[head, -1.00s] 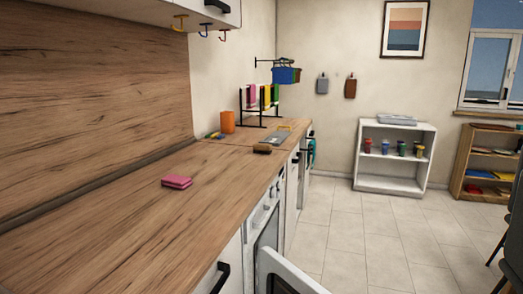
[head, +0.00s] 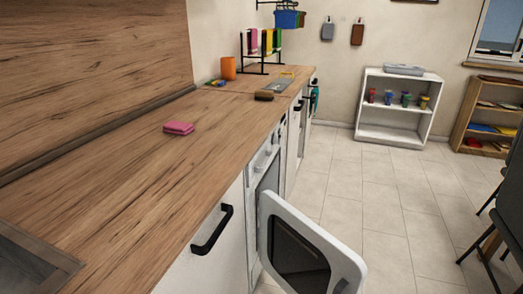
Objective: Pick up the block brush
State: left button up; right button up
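The block brush (head: 264,96) appears to be the small brown block with a dark underside on the wooden counter. It lies near the counter's front edge, beyond the pink sponge or cloth (head: 179,128) and just in front of a grey flat item (head: 274,86). It is small in the head view, so its bristles are hard to make out. Neither of my grippers is in view.
An appliance door (head: 305,245) hangs open from the counter front into the floor space. A rack (head: 262,52) with coloured items and an orange block (head: 228,68) stand at the far end. A white shelf (head: 395,104) is against the far wall. Tiled floor at right is mostly clear.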

aim_at(263, 95)
jog(key=i+l+u, duration=0.3)
jog(key=l, duration=0.35)
jog(key=i+l+u, duration=0.15)
jog(key=l+u, duration=0.15)
jog(key=l, duration=0.4)
jog(key=i+l+u, duration=0.1)
jog(key=l+u, duration=0.25)
jog(key=l, duration=0.35)
jog(key=l+u, duration=0.3)
jog(key=l, duration=0.45)
